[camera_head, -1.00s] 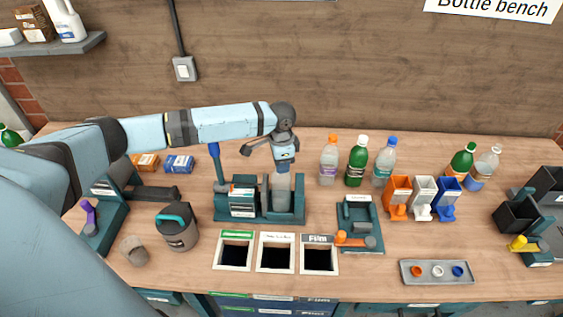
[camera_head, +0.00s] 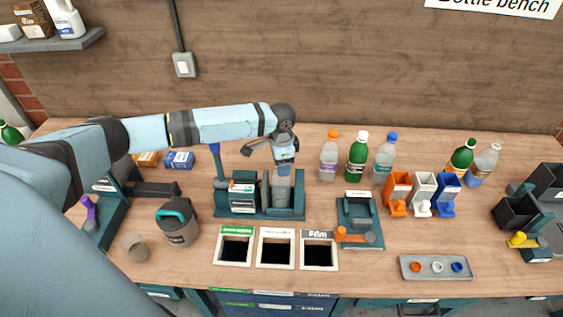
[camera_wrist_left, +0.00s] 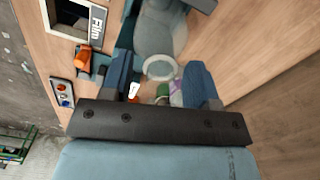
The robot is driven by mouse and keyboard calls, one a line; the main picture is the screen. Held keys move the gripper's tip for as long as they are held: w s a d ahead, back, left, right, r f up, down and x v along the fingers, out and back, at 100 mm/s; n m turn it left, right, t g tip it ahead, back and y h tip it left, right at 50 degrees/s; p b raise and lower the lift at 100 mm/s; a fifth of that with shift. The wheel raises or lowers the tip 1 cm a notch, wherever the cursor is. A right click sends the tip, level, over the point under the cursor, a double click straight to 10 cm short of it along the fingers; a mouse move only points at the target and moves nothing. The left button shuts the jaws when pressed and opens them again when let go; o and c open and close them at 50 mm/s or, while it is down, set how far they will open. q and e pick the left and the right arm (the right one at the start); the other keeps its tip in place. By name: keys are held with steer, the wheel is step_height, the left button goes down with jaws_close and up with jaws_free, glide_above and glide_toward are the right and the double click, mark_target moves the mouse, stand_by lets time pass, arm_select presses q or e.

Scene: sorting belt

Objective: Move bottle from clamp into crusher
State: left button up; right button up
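A clear, uncapped-looking bottle (camera_head: 281,190) stands upright in the teal clamp fixture (camera_head: 230,212) at the middle of the bench. My left gripper (camera_head: 284,164) is directly above it, pointing down at its top. In the left wrist view the two blue fingers of my left gripper (camera_wrist_left: 160,88) are apart, with the bottle's pale neck ring (camera_wrist_left: 159,67) between them and gaps on both sides. I cannot tell for sure which fixture is the crusher; a teal fixture with an orange lever (camera_head: 358,212) stands to the right. My right gripper is not in view.
Several capped bottles (camera_head: 357,160) stand behind on the right. Three coloured holders (camera_head: 423,197) are in front of them. Square bin openings (camera_head: 276,249) lie in front of the clamp. A dark canister (camera_head: 177,225) stands left. A grey cap tray (camera_head: 437,268) is front right.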

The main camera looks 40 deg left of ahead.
arm_select(q)
steer(key=shift+r, duration=0.1)
step_height(320, 180, up, 12)
steer(key=b, duration=0.2)
steer(key=s+d+f+t+h, duration=0.2)
steer(key=s+d+f, duration=0.2)
steer(key=d+f, duration=0.5)
steer(key=s+d+f+t+h, duration=0.3)
steer(key=d+f, duration=0.6)
steer(key=s+f+n+t+y, duration=0.1)
steer(key=s+f+n+t, duration=0.2)
steer(key=s, duration=0.7)
steer(key=s+a+f+n+t, duration=0.1)
steer(key=s+f, duration=0.4)
steer(key=s, duration=0.5)
steer(key=shift+a+n+t+y, duration=0.2)
steer(key=shift+n+t+y, duration=0.2)
steer(key=shift+n+t, duration=0.55)
